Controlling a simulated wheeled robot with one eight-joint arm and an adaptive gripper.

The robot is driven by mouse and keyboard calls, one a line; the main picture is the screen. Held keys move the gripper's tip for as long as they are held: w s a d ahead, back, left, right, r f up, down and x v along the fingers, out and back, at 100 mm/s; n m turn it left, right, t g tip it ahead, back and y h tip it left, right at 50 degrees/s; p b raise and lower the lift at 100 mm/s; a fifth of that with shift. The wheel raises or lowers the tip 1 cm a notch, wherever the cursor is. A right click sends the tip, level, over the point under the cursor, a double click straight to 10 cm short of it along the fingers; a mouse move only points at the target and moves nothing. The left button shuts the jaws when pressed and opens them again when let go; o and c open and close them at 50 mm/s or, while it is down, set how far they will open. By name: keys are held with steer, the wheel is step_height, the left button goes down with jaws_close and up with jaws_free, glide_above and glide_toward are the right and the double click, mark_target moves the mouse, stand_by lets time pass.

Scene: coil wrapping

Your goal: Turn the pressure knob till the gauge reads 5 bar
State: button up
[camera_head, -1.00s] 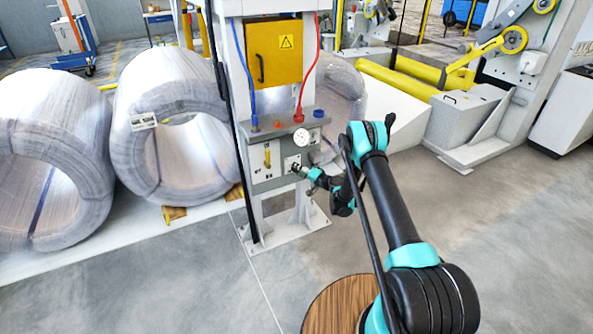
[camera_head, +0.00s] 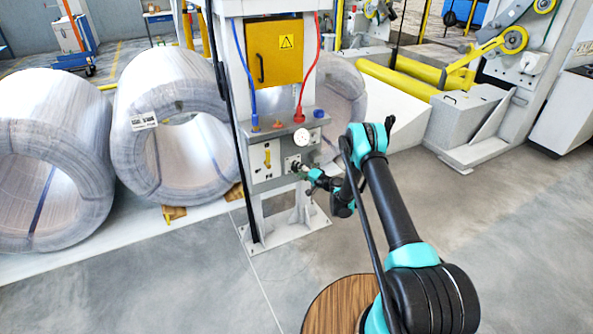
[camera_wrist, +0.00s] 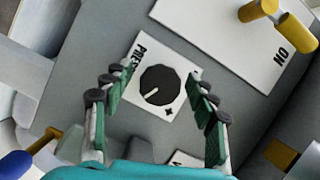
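The pressure knob (camera_wrist: 159,86) is a black ribbed dial with a white pointer line, on a white plate lettered "PRES…". In the wrist view it sits between and beyond the fingers of my gripper (camera_wrist: 160,100), which are apart on either side and appear not to touch it. In the head view my gripper (camera_head: 303,169) is at the front of the grey control panel (camera_head: 265,183), hiding most of the knob. The gauge (camera_head: 302,136) is a round white dial above the knob. Its needle is too small to read.
A yellow lever valve (camera_head: 267,157) sits left of the knob; its handle also shows in the wrist view (camera_wrist: 258,10). Blue (camera_head: 254,121) and red (camera_head: 299,116) hose fittings stand on the panel's top. Large wrapped coils (camera_head: 170,125) stand to the left.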

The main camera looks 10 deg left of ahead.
mark_target(290, 154)
steer(key=shift+r, duration=0.55)
steer(key=o, duration=0.4)
steer(key=r, duration=0.3)
steer(key=w+r, duration=0.1)
steer(key=r, duration=0.1)
steer(key=shift+a+r, duration=0.2)
steer(key=r, duration=0.2)
steer(key=s+r, duration=0.1)
steer(key=shift+d, duration=0.4)
steer(key=c, duration=0.3)
steer(key=shift+a, duration=0.15)
steer(key=shift+c, duration=0.5)
steer(key=shift+r, duration=0.3)
